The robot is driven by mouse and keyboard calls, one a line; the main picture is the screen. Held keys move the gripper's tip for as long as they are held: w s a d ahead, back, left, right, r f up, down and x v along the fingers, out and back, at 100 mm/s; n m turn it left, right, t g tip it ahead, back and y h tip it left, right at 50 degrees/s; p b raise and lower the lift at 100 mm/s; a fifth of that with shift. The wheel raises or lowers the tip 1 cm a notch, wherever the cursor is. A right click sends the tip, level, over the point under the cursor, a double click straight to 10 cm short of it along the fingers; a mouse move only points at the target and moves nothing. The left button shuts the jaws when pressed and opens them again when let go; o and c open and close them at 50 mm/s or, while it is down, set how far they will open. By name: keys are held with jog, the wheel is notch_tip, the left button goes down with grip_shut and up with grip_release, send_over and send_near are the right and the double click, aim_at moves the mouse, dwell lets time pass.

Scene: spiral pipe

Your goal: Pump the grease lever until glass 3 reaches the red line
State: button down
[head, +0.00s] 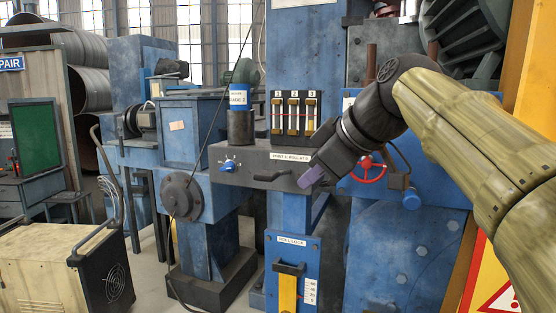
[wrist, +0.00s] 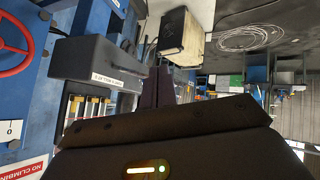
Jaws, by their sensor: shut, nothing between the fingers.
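The three sight glasses sit in a dark panel on the blue machine in the head view; glass 3 (head: 311,114) is the rightmost. Amber shows in the glasses and a thin red line crosses them, but glass 3's exact level is too small to read. Below them is a grey housing (head: 252,168) with a white label and a dark lever-like handle (head: 272,177) on its front. My gripper (head: 310,178) is shut and empty, just right of this handle and apart from it. In the wrist view, my gripper (wrist: 160,88) points past the grey housing (wrist: 95,62).
A blue selector knob (head: 229,166) is left of the handle. A grease canister (head: 240,120) stands on the housing. A red handwheel (head: 369,169) is to the right. A yellow roll lock lever (head: 288,292) is below. A cream cart (head: 50,265) stands lower left.

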jog(key=w+d+f+m+g+h, duration=0.15)
jog(key=d+f+m, duration=0.3)
jog(key=f, duration=0.85)
jog(key=s+d+f+m+h, duration=0.1)
jog(key=d+f+m+h, duration=0.3)
jog(key=f, duration=1)
jog(key=s+d+f+m+g, duration=0.1)
jog(key=s+d+f+m, duration=0.1)
jog(key=s+f, duration=0.4)
jog(key=s+d+f+m+g+h, duration=0.1)
jog(key=s+d+f+m, duration=0.1)
jog(key=s+f, duration=0.4)
notch_tip(320, 180, down, 6)
jog(key=shift+s+d+r+m, duration=0.2)
jog(key=shift+s+m, duration=0.15)
jog(key=shift+m, duration=0.3)
jog(key=shift+g, duration=0.25)
